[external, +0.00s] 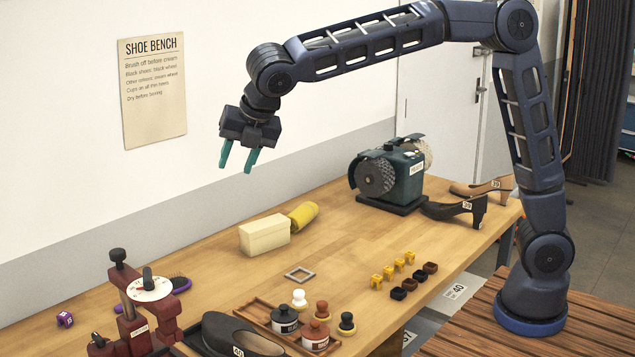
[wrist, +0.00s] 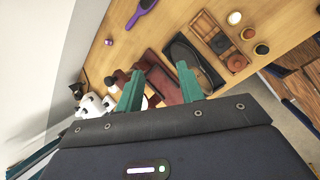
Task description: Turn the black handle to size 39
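The red shoe-stretching device (external: 137,308) is clamped at the bench's front left. On it lies a white dial (external: 160,290) with a black handle (external: 147,278) standing up from it; the dial's markings are too small to read. Another black knob (external: 118,256) tops its post and a third (external: 98,340) sits low at its left. My gripper (external: 237,168) is open and empty, high above the bench, well above and to the right of the device. In the wrist view my gripper (wrist: 158,72) has the red device (wrist: 150,72) beyond its fingers, which partly hide the dial.
A dark shoe (external: 240,337), a wooden tray (external: 258,308) with jars, and a brush (external: 181,284) lie near the device. A cream block (external: 264,236), yellow roll (external: 303,215) and green polishing machine (external: 400,175) stand farther back.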

